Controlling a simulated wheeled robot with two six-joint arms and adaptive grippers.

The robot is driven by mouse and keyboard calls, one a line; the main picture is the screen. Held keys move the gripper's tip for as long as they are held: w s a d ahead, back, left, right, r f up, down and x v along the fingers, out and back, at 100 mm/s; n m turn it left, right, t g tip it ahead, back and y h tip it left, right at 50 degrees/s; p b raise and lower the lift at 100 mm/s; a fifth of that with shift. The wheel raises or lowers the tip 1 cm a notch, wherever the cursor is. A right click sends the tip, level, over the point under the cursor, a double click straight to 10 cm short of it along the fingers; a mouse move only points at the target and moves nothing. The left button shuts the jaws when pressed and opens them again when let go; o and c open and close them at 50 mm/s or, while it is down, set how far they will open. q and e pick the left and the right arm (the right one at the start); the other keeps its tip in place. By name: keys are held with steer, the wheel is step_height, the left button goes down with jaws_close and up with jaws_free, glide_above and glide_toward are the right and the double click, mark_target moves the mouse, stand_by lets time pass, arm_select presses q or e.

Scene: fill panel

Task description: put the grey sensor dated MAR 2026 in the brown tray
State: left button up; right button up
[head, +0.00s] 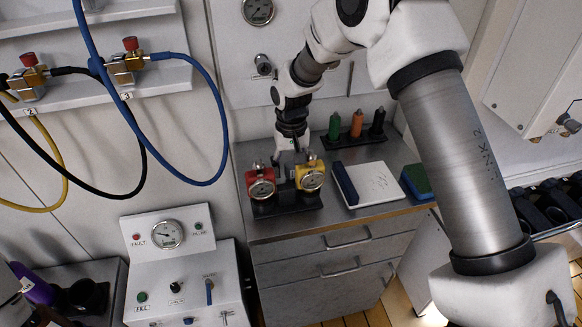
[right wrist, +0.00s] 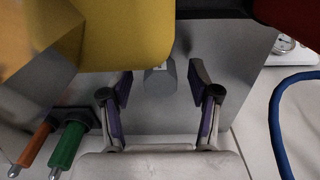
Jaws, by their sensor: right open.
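My right gripper (head: 289,166) reaches down behind the red gauge unit (head: 261,185) and the yellow gauge unit (head: 310,177) on the counter. In the right wrist view its two fingers (right wrist: 160,100) are apart. A small grey piece (right wrist: 160,79) with a pale label shows between and beyond the fingertips, with no contact visible. It may be the grey sensor, but its date is not readable. The yellow unit (right wrist: 125,35) fills the upper part of that view. I cannot make out a brown tray. My left gripper is not in view.
A dark rack (head: 356,139) with green, orange and black pieces stands at the back. A white board (head: 375,184) with a dark blue bar lies right of the gauges, beside a green and blue block (head: 417,181). Hoses, including a blue one (head: 223,125), hang at left.

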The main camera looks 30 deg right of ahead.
steer(key=shift+w+f, duration=0.15)
steer(key=shift+f, duration=0.35)
steer(key=shift+r, duration=0.1)
jaws_close()
